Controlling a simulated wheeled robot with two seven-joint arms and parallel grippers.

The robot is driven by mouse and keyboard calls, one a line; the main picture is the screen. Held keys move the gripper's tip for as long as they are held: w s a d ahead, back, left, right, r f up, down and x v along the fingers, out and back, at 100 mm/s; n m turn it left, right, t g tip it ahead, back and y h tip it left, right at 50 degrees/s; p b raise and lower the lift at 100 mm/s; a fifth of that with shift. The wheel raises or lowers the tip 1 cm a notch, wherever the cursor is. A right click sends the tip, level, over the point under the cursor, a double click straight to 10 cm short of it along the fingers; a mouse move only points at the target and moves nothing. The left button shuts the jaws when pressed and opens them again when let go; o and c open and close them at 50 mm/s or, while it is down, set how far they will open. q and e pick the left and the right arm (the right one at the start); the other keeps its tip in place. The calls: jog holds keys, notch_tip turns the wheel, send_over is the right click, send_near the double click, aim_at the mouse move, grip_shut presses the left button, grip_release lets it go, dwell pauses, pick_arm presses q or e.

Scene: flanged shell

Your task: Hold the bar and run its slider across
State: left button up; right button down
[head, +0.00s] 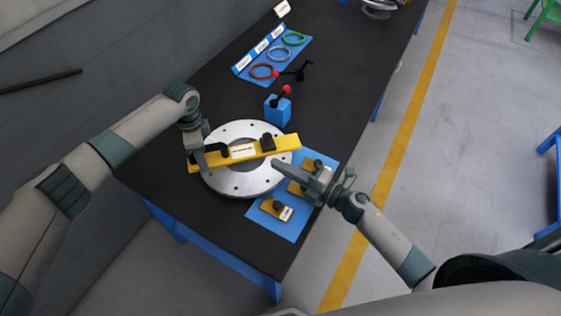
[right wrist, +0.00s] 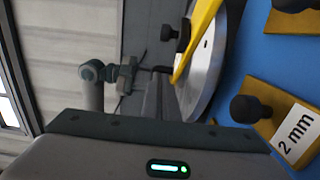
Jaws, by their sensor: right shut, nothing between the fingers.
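A yellow bar (head: 225,157) with a white label lies across a round grey flange (head: 232,184) on the black table. A black slider (head: 267,143) sits on the bar toward its right end. My left gripper (head: 205,152) is at the bar's left end, beside a dark block there; its fingertips are too small to make out. My right gripper (head: 276,163) is shut and empty, just right of and below the bar, over the flange's right edge. In the right wrist view the bar (right wrist: 197,38) stands on edge in the picture, above my right fingers.
A blue mat (head: 262,224) with several yellow gauge pieces with black knobs lies right of the flange; one is marked 2 mm (right wrist: 280,125). A blue block with a red-tipped lever (head: 278,110) stands behind. Coloured rings lie on a blue panel (head: 243,68) farther back.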

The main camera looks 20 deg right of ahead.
aim_at(267, 140)
jog(key=x, duration=0.8)
jog(key=shift+w+a+r, duration=0.1)
jog(key=shift+w+a, duration=0.05)
jog(key=shift+w+d, duration=0.35)
jog(key=shift+d, duration=0.25)
jog(key=shift+w+d, duration=0.35)
jog(key=shift+d, duration=0.25)
jog(key=shift+w+d, duration=0.2)
jog(key=shift+d, duration=0.35)
jog(key=d, duration=0.7)
jog(key=shift+a, duration=0.1)
